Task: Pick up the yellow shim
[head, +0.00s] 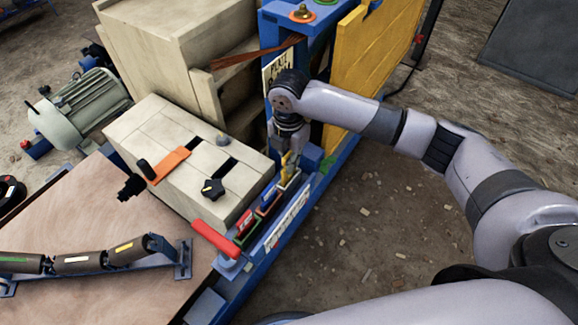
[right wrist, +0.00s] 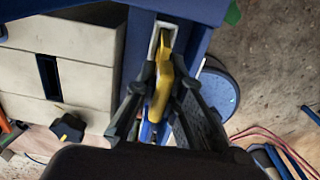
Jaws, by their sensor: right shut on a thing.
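The yellow shim (head: 284,162) stands at the far end of the row of coloured shims on the crusher's blue side rail. My right gripper (head: 290,150) reaches down over it from above and is shut on it. In the right wrist view the yellow shim (right wrist: 160,88) lies between the two dark fingers of the right gripper (right wrist: 163,95). Its lower end is near the blue rail, and I cannot tell whether it is clear of its slot. My left gripper is not in view.
Red (head: 245,221) and blue (head: 269,194) shims stand in the row nearby. A beige block (head: 190,150) with a black knob (head: 213,189) is close on the left. A red handle (head: 215,239) sticks out at the near end. The floor (head: 350,230) on the right is open.

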